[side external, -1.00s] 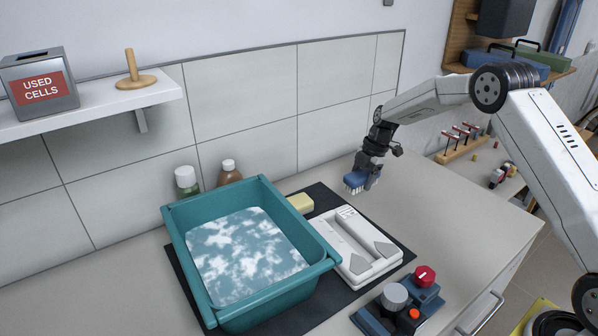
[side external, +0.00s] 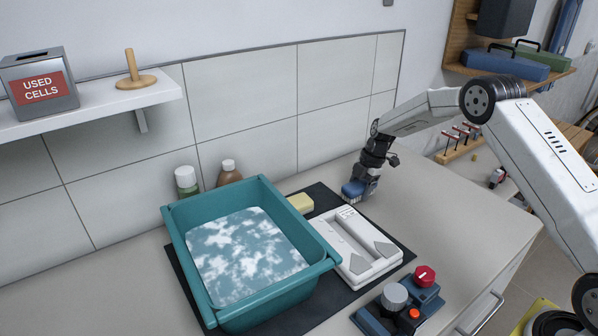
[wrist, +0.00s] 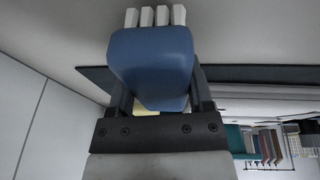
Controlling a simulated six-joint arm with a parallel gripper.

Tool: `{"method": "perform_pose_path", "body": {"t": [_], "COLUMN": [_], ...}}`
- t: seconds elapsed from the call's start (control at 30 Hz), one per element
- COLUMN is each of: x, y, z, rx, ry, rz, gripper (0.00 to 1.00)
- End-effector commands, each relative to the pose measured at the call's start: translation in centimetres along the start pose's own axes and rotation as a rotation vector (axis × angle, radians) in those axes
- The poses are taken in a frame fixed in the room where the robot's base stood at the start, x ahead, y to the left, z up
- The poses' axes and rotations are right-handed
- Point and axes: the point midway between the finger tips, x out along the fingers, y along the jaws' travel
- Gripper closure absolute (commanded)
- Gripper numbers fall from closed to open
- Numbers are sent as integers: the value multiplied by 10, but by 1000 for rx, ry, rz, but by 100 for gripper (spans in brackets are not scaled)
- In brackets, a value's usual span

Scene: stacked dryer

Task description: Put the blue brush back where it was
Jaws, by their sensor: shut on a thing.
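The blue brush (side external: 352,189) is in my gripper (side external: 356,190), with its white bristles pointing down at the counter. In the side external view it is just beyond the far end of the white tray, near the dark mat's edge. In the wrist view the brush (wrist: 152,62) fills the space between the two fingers of my gripper (wrist: 155,95), with pale bristles at its far end. Whether the bristles touch the counter is hard to tell.
A dark mat (side external: 322,193) carries a teal basin (side external: 258,182) of foamy water, a yellow sponge (side external: 300,203) and a white two-slot tray (side external: 383,263). A device with red and grey knobs (side external: 405,302) stands in front. Bottles (side external: 186,181) stand by the wall. Counter right of the tray is clear.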

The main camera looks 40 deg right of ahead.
Motion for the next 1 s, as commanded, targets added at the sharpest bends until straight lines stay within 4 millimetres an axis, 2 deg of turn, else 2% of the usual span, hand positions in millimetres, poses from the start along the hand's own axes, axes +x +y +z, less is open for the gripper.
{"method": "perform_pose_path", "body": {"t": [0.3, 0.33, 0.43, 0.77, 1.0], "x": [7, 8, 7, 5, -11], "y": [-1, -1, -1, 0, 1], "z": [2, 2, 2, 1, 0], "rx": [0, 0, 0, 0, 0], "ry": [0, 0, 0, 0, -1], "rz": [0, 0, 0, 0, 2], "gripper": [81, 31, 0, 0, 0]}}
